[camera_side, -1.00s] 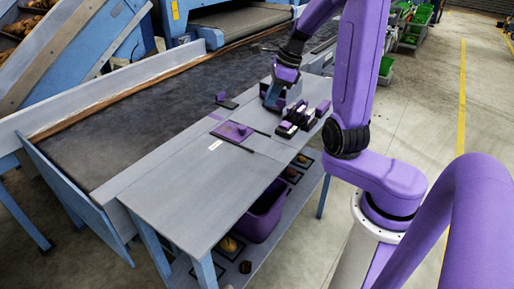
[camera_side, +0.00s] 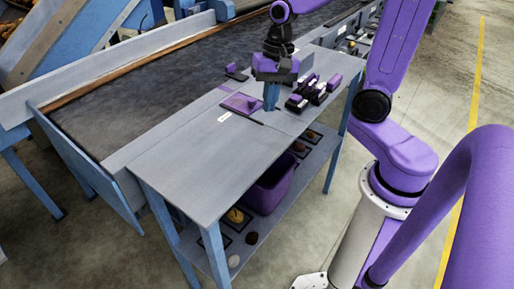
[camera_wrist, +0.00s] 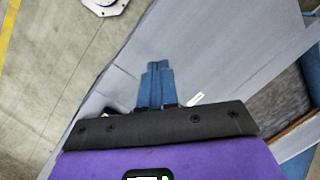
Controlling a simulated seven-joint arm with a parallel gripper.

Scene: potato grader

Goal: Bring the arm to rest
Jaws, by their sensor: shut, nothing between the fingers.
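My gripper (camera_side: 270,97) is above the grey table (camera_side: 195,160) in the side view, near its far half. Its blue fingers point down and are shut with nothing between them. In the wrist view the fingers of my gripper (camera_wrist: 156,68) are pressed together, with the table (camera_wrist: 215,50) under them. I cannot tell the exact height of the fingertips above the table.
A purple board (camera_side: 241,104) lies on the table left of the fingers. Black and purple items (camera_side: 312,93) stand to the right. A dark conveyor belt (camera_side: 150,95) runs behind. A purple bin (camera_side: 268,188) is on the lower shelf. The table's near part is clear.

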